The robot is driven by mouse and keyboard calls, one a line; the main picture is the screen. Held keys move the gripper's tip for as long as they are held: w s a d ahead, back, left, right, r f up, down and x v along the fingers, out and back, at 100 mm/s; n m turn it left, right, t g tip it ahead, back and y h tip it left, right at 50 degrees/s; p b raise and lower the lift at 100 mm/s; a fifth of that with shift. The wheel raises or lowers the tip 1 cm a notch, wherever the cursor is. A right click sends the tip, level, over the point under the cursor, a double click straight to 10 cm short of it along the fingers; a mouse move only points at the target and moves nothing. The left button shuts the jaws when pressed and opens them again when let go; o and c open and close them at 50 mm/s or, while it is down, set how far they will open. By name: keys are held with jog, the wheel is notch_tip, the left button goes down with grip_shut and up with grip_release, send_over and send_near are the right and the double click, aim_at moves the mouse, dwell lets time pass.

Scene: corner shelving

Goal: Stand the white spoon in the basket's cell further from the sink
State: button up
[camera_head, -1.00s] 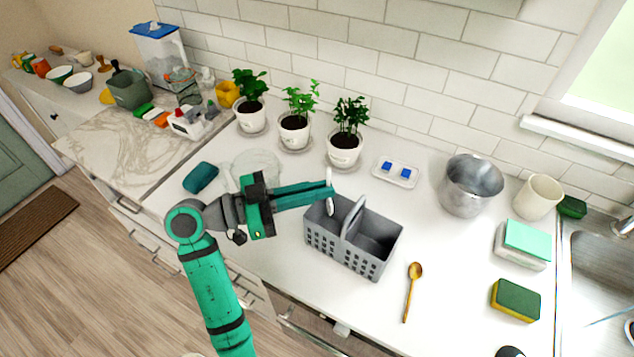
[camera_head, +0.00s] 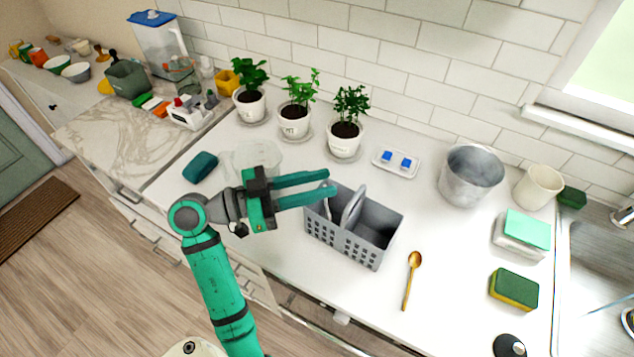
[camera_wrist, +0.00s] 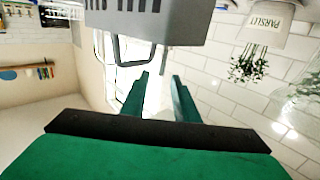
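The grey basket (camera_head: 340,243) stands on the white counter, with a divider and raised handle (camera_head: 354,207) between its two cells. The sink (camera_head: 600,275) is at the far right, so the left cell is further from it. A small part of the white spoon (camera_head: 325,208) shows in that left cell, below my fingertips; most of it is hidden by the basket wall. My gripper (camera_head: 333,182) is over the left cell's edge with its fingers apart. In the wrist view my gripper (camera_wrist: 163,82) shows an empty gap, with the basket (camera_wrist: 195,22) above it.
A metal pot (camera_head: 469,178), a cup (camera_head: 537,188) and sponges (camera_head: 514,289) stand to the right.

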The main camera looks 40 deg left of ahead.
jog(key=v, duration=1)
jog(key=shift+s+a, duration=0.25)
jog(key=shift+s, duration=0.05)
dwell(0.7)
